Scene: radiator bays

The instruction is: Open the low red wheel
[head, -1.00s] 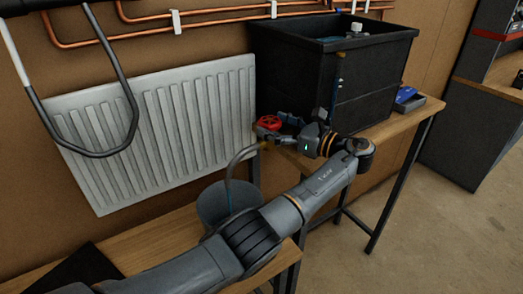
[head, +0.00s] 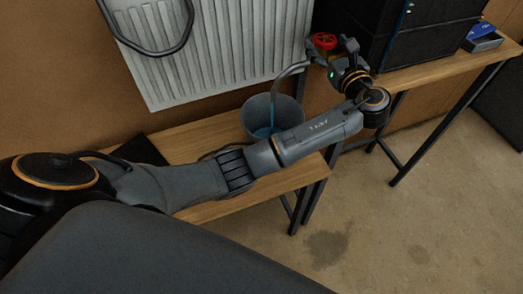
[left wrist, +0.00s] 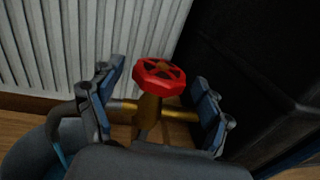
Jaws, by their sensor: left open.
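The low red wheel (head: 324,41) is at the lower right corner of the radiator, on a brass valve. In the left wrist view the red wheel (left wrist: 159,80) sits on its brass valve body (left wrist: 149,112) between my two fingers. My left gripper (head: 335,50) is open, with a finger on either side of the valve; gaps show between the fingers and the wheel. The left gripper in the left wrist view (left wrist: 155,92) has blue-padded fingers. My right gripper is not in view.
A grey bucket (head: 258,120) with a hose and blue water stands on the wooden bench (head: 200,136) below the radiator (head: 215,60). A black tank (head: 425,40) stands close right of the wheel. A blue item in a tray (head: 482,38) is further right.

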